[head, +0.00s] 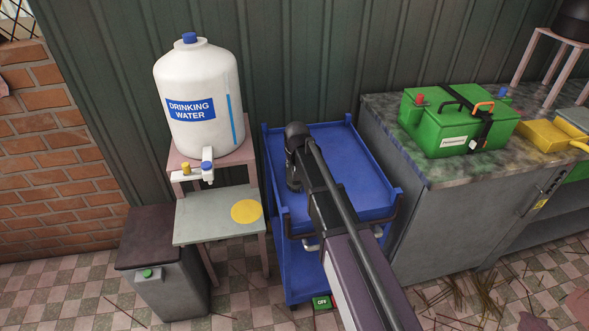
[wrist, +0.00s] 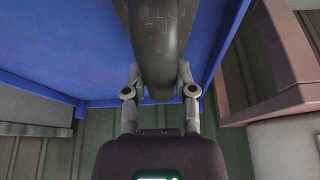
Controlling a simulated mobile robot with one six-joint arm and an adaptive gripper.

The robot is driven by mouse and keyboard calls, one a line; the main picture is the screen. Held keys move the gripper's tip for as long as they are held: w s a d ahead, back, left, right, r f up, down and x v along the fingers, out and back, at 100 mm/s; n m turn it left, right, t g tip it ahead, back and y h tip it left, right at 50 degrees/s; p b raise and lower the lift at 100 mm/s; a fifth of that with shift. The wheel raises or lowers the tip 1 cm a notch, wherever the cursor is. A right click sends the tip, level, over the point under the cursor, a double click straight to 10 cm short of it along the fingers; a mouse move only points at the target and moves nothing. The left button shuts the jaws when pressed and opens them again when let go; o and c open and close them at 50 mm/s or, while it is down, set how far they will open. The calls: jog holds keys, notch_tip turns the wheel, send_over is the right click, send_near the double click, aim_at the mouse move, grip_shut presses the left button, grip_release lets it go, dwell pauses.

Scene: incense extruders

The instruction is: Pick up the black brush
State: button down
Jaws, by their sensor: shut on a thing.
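My gripper (wrist: 159,74) shows in the wrist view, with one grey finger on each side of a dark, smooth, long thing. I take this thing to be the black brush (wrist: 156,38). The fingers are shut on it. It reaches from between them to the top edge of the picture, and no bristles can be made out. Blue tray surface shows behind it. In the head view my arm reaches over the blue cart (head: 350,150), and neither the fingers nor the brush can be made out there.
Left of the cart, a white drinking water jug (head: 197,100) stands on a pinkish stand (head: 242,153). A low grey table (head: 207,230) and a bin (head: 165,275) are below. On the right, a workbench (head: 400,205) holds a green box (head: 440,125). The cart's raised rim surrounds its tray.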

jog(key=shift+r, duration=0.2)
notch_tip(320, 180, up, 4)
jog(key=p, duration=0.4)
jog(key=shift+f, duration=0.2)
jog(key=s+d+p, duration=0.1)
jog(key=s+d, duration=0.2)
jog(key=d, duration=1.2)
jog(key=shift+d+r, duration=0.35)
jog(key=shift+r, duration=0.1)
jog(key=c, duration=1.2)
grip_release()
grip_shut()
jog(key=shift+s, duration=0.15)
